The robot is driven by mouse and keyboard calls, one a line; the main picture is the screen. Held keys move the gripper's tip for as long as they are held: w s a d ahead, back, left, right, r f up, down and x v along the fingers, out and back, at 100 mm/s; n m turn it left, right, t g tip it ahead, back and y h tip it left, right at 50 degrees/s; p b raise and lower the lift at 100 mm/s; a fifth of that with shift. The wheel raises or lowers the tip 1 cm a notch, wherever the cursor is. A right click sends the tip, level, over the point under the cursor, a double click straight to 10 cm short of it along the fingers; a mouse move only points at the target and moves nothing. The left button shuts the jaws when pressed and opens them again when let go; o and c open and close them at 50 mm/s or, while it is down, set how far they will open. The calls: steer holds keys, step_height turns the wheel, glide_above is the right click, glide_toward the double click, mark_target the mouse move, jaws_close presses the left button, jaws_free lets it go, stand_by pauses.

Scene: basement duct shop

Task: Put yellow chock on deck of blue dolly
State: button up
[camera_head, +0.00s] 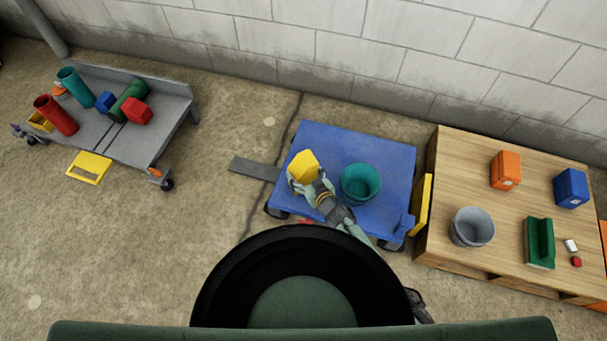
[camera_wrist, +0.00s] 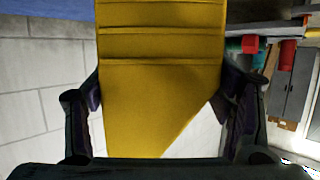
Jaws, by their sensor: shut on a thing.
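The yellow chock (camera_head: 303,164) is over the left part of the blue dolly's deck (camera_head: 330,140) in the head view. My gripper (camera_head: 305,182) is shut on it. In the wrist view the yellow chock (camera_wrist: 160,80) fills the middle, a ribbed block with a slanted edge, between the two dark fingers of my gripper (camera_wrist: 160,105). I cannot tell whether the chock touches the deck or is held just above it. A teal bucket (camera_head: 361,184) stands on the deck to the right of my gripper.
A grey cart (camera_head: 150,143) with several cylinders and blocks stands at left. A wooden platform (camera_head: 455,180) at right carries a grey bucket (camera_head: 471,227), orange and blue canisters and a green block (camera_head: 540,242). A yellow panel (camera_head: 422,205) stands between dolly and platform.

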steer(key=shift+f, duration=0.2)
steer(key=o, duration=1.5)
steer(key=shift+c, duration=0.2)
steer(key=shift+r, duration=0.25)
steer(key=shift+s+d+r, duration=0.1)
steer(key=shift+s+d, duration=0.1)
steer(key=v, duration=1.1)
steer(key=shift+s+p, duration=0.2)
steer(key=shift+p, duration=0.2)
